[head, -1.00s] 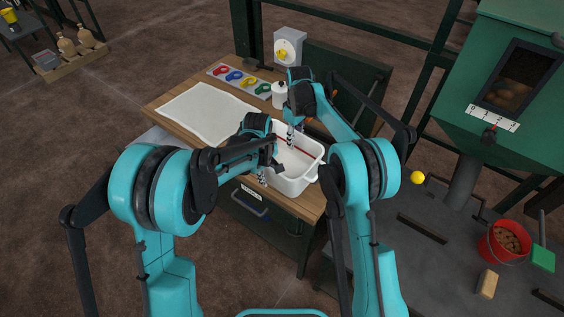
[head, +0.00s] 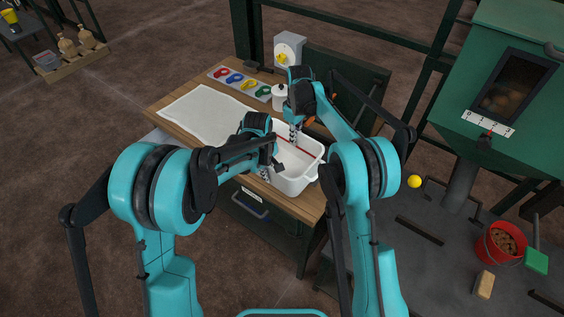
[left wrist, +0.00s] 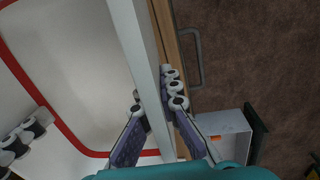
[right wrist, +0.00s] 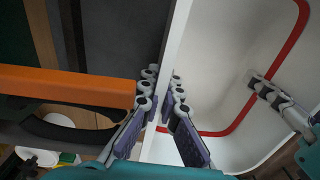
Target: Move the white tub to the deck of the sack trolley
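The white tub (head: 311,157) stands on the right part of the wooden bench top, with a red line around its inside. My left gripper (head: 265,172) is at its near-left wall; in the left wrist view its fingers (left wrist: 158,104) lie on both sides of that wall, closed in on it. My right gripper (head: 295,138) is at the far wall; in the right wrist view its fingers (right wrist: 162,92) pinch that wall from both sides. The tub looks level. I cannot make out the sack trolley in these views.
On the bench lie a white cloth (head: 207,112) and a board of coloured pieces (head: 240,82); a lidded white pot (head: 280,96) stands behind the tub. At right are a green hopper (head: 520,65), a red bucket (head: 497,245) and a yellow ball (head: 414,181). Brown floor is open at left.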

